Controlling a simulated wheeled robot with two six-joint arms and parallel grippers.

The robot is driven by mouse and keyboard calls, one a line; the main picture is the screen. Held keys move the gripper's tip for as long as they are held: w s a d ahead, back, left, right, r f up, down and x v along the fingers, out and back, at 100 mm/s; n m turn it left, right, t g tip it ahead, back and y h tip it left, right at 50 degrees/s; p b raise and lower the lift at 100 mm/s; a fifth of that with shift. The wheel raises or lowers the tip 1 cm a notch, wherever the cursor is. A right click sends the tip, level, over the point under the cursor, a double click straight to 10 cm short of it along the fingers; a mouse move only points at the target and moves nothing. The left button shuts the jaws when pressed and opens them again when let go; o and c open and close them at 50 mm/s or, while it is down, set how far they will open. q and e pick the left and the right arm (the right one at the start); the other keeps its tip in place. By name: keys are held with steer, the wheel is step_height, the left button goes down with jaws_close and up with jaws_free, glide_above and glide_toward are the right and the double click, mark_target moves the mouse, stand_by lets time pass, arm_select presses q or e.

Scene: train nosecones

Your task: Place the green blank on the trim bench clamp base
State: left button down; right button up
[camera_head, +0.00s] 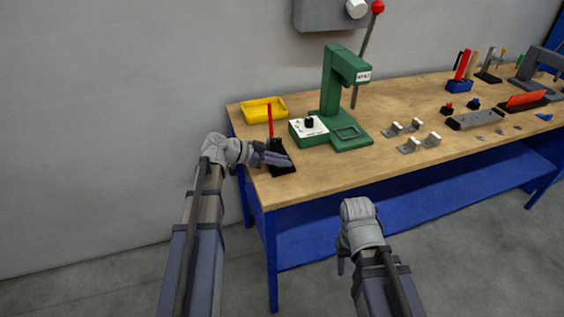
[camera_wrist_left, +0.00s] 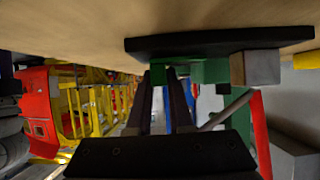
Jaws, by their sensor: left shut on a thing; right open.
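The trim bench clamp base is a black plate (camera_head: 284,171) with a red upright handle (camera_head: 270,120) at the bench's left front corner. In the left wrist view, where the bench top appears uppermost, the black plate (camera_wrist_left: 200,43) shows with a grey block (camera_wrist_left: 256,68) and the red handle (camera_wrist_left: 261,135). My left gripper (camera_head: 284,160) is over the plate, shut on a small green piece, apparently the green blank (camera_wrist_left: 157,74). The blank is close to the plate; contact is unclear. The head view hides it. My right gripper (camera_head: 341,266) is open in front of the bench, fingers mostly hidden.
A green press (camera_head: 340,95) stands just right of the clamp base. A yellow tray (camera_head: 263,110) is behind it. Several small metal brackets (camera_head: 410,146) and a grey block (camera_head: 475,119) lie farther right. The bench's front strip (camera_head: 340,175) is clear.

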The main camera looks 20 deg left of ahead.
arm_select(q)
steer(key=shift+f, duration=0.1)
steer(key=c, duration=0.8)
jaws_free()
steer(key=shift+r, duration=0.3)
steer(key=p+v, duration=0.5)
steer(key=v, duration=0.5)
steer(key=shift+s+a+r, duration=0.1)
steer(key=shift+a, duration=0.1)
steer(key=shift+s+a+r+p, duration=0.2)
steer(key=shift+s+a+p, duration=0.2)
steer(key=shift+a, duration=0.15)
